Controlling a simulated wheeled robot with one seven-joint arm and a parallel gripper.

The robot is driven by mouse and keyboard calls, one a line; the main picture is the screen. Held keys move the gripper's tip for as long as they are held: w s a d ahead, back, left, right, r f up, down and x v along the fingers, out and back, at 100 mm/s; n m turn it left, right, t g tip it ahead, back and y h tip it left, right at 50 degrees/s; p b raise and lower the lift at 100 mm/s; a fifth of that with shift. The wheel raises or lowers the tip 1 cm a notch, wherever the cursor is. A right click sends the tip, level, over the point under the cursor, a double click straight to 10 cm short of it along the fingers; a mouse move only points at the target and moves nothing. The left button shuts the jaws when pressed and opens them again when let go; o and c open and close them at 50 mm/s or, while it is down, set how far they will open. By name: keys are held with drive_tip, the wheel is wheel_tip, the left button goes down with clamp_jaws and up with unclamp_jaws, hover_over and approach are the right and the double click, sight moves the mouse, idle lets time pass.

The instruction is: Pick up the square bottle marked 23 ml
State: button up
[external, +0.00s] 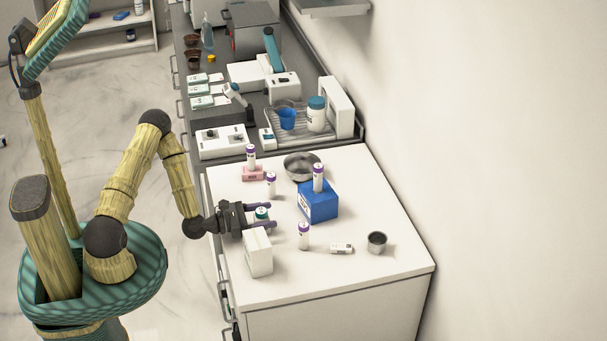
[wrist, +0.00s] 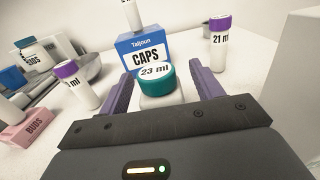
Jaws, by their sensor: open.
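The square bottle marked 23 ml (wrist: 155,82) has a teal cap with "23 ml" on it and a pale body. In the wrist view it stands upright between the two purple fingers of my gripper (wrist: 160,88). In the external view the bottle (external: 261,212) shows only as a teal cap and a bit of body, partly hidden by my gripper (external: 268,214). My gripper is open, with a finger on each side of the bottle. Whether either finger touches it I cannot tell. The lower part of the bottle is hidden behind the gripper body.
A blue CAPS box (external: 318,203) with a purple-capped bottle on top stands beyond. A white box (external: 258,253) stands close beside my gripper. Purple-capped bottles (external: 303,236) (external: 270,185) stand on either side. A metal bowl (external: 301,166) and small cup (external: 377,242) are farther off.

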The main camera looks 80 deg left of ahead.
drive_tip(key=c, duration=1)
drive_tip(key=shift+r, duration=0.1)
drive_tip(key=shift+c, duration=0.2)
wheel_tip(320, 180, up, 10)
drive_tip(key=shift+f, duration=0.1)
